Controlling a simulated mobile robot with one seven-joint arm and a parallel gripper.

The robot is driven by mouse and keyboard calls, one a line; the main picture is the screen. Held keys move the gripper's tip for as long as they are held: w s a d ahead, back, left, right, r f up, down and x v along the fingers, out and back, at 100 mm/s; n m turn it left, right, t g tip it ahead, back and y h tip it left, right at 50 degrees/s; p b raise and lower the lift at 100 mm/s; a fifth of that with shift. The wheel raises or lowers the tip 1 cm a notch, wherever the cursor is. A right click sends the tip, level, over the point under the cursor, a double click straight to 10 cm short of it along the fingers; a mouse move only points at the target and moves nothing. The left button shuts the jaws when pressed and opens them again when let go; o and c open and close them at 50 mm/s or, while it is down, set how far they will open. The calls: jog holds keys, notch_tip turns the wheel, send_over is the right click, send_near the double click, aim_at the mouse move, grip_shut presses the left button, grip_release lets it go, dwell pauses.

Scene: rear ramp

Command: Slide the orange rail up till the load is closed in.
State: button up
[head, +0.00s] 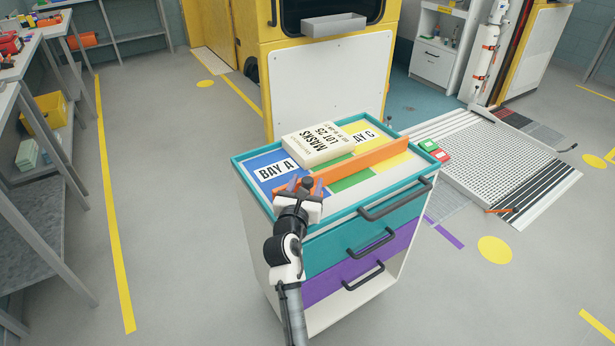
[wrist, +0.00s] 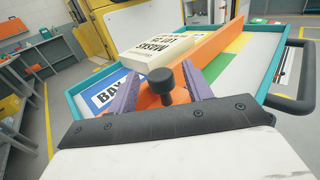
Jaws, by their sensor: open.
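The orange rail (head: 374,157) stands on edge across the top of the cart, running from near left to far right. A dark knob (wrist: 160,80) stands at its near side. The load, a cream box (head: 318,145) marked MASKS LOT 25, lies flat on the tray just beyond the rail; it also shows in the wrist view (wrist: 155,49). I cannot tell whether box and rail touch. My gripper (head: 306,187) is at the rail's near left part. In the wrist view its purple fingers (wrist: 160,74) are apart, one on each side of the knob. Contact with the knob is unclear.
The tray has a raised teal rim (head: 243,175) and coloured bays; BAY A (head: 276,171) is blue at left. Green and red blocks (head: 434,149) sit at the right corner. Dark handles (head: 395,199) stick out in front. Shelves (head: 45,190) stand left, a ramp (head: 495,160) right.

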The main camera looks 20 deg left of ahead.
jog(key=shift+w+a, duration=0.15)
jog(key=shift+w, duration=0.9)
